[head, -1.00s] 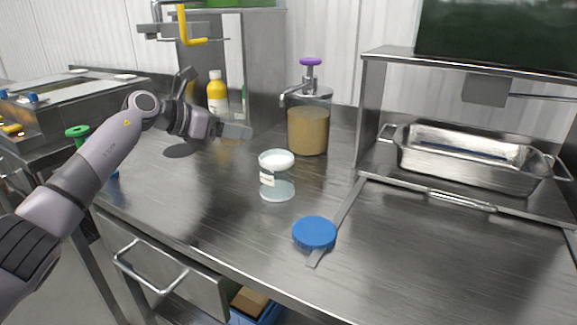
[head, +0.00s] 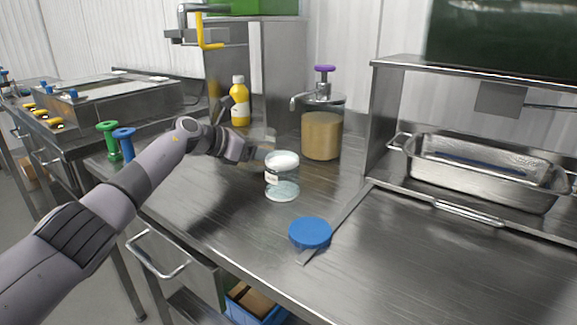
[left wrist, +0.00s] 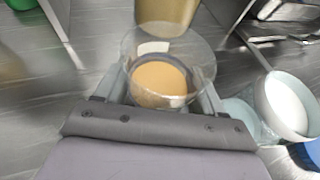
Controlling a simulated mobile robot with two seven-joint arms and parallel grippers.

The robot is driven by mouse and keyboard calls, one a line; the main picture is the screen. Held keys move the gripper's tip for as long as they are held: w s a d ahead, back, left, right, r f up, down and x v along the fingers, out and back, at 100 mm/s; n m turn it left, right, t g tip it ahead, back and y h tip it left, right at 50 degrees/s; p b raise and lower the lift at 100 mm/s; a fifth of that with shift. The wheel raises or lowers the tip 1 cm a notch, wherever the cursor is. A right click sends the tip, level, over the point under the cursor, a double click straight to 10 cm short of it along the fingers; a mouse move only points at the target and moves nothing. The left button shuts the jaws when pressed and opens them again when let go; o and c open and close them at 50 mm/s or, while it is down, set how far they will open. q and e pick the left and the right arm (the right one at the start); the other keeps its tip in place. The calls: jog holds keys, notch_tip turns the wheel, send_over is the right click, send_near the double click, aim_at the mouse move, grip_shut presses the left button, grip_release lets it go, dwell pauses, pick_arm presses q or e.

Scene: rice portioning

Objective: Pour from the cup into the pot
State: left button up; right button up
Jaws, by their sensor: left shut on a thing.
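My left gripper (head: 252,153) is shut on a clear cup, which shows in the left wrist view (left wrist: 197,46) with tan contents (left wrist: 158,84) inside. In the head view the cup is faint and mostly hidden behind my gripper. A clear pot (head: 282,178) with white contents at its top and a label stands on the steel counter just right of my gripper. It also shows at the right of the left wrist view (left wrist: 288,106). The cup is beside the pot; the head view does not show whether they touch. My right gripper is not in view.
A blue lid (head: 310,233) lies in front of the pot. A pump dispenser (head: 322,135) with tan contents and a yellow bottle (head: 239,103) stand behind. A steel pan (head: 480,175) stands at right. The counter right of the lid is clear.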

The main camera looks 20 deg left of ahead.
aim_at(267, 134)
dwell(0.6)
pick_arm(q)
jog(key=shift+s+d+r, duration=0.1)
jog(key=shift+s, duration=0.05)
jog(key=shift+s+d+r+m+t+y, duration=0.3)
jog(key=shift+m+t, duration=0.2)
jog(key=shift+m, duration=0.2)
jog(key=shift+s+d+r+m+p, duration=0.2)
jog(key=shift+r+m+p, duration=0.1)
jog(key=shift+r+p, duration=0.3)
notch_tip(267, 134, up, 5)
jog(key=s+d+m+t+y, duration=0.1)
jog(key=s+m+t, duration=0.1)
jog(key=m, duration=0.1)
jog(key=shift+d+r+p, duration=0.2)
jog(key=shift+d+p, duration=0.15)
jog(key=shift+s+f+b, duration=0.1)
jog(key=shift+f+b, duration=0.05)
jog(key=shift+b, duration=0.2)
jog(key=shift+m+t, duration=0.3)
jog(key=shift+s+d+f+m+b, duration=0.1)
jog(key=shift+f+m+b, duration=0.25)
jog(key=shift+b, duration=0.55)
